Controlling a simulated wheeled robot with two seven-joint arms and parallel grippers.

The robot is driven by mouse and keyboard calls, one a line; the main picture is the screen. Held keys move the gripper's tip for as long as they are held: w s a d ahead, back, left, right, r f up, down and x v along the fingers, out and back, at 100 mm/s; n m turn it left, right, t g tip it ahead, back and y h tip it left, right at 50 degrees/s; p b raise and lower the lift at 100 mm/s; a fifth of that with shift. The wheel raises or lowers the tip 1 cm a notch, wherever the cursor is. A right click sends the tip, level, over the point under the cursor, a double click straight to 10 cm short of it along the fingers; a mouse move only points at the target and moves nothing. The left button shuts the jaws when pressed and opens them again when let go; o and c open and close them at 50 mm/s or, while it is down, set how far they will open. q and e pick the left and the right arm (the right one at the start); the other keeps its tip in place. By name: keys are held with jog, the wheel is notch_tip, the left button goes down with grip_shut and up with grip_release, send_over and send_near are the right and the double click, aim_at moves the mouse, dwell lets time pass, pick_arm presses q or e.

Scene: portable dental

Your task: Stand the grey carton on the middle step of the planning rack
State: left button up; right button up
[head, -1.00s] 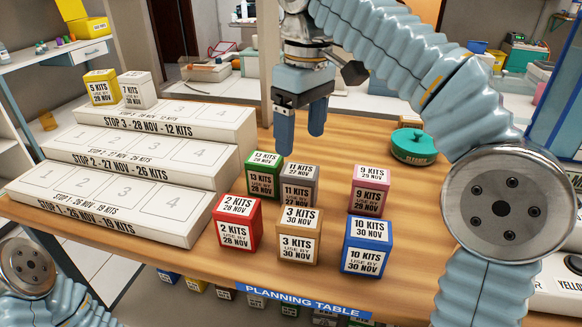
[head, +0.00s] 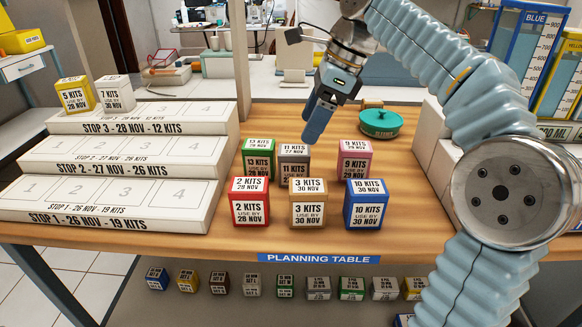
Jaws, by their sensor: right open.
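The grey carton (head: 294,164), labelled 11 kits, 27 Nov, stands on the table behind the tan carton (head: 308,203) and between the green carton (head: 258,158) and the pink carton (head: 355,161). The planning rack is a white three-step stand on the left; its middle step (head: 130,165) reads Stop 2, 27 Nov, 26 kits, and its numbered spaces are empty. My right gripper (head: 316,128) is open and empty, tilted, with its fingers just above and to the right of the grey carton. My left gripper is not in view.
A red carton (head: 250,205) and a blue carton (head: 367,205) stand in the front row. Yellow (head: 75,95) and white (head: 115,94) cartons stand on the rack's top step. A teal round container (head: 379,122) sits behind. Several small boxes line a shelf below.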

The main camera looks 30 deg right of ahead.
aim_at(286, 151)
jog(key=x, duration=0.4)
jog(key=shift+f+b, duration=0.3)
jog(key=shift+b, duration=0.05)
jog(key=shift+w+b+x, duration=0.2)
jog(key=shift+w+x, duration=0.05)
jog(key=shift+x, duration=1.15)
jog(key=shift+w+b+x, duration=0.15)
jog(key=shift+w+x, duration=0.05)
jog(key=shift+x, duration=1.2)
jog(key=shift+r, duration=0.1)
jog(key=c, duration=1.2)
jog(key=shift+o, duration=0.2)
jog(key=shift+s+r+p, duration=0.1)
jog(key=shift+r+p, duration=0.1)
jog(key=shift+r, duration=0.8)
jog(key=shift+s+r+p, duration=0.15)
jog(key=shift+r+p, duration=0.05)
jog(key=shift+r, duration=0.75)
jog(key=s+a+r, duration=0.4)
jog(key=s+r, duration=0.5)
jog(key=s, duration=0.4)
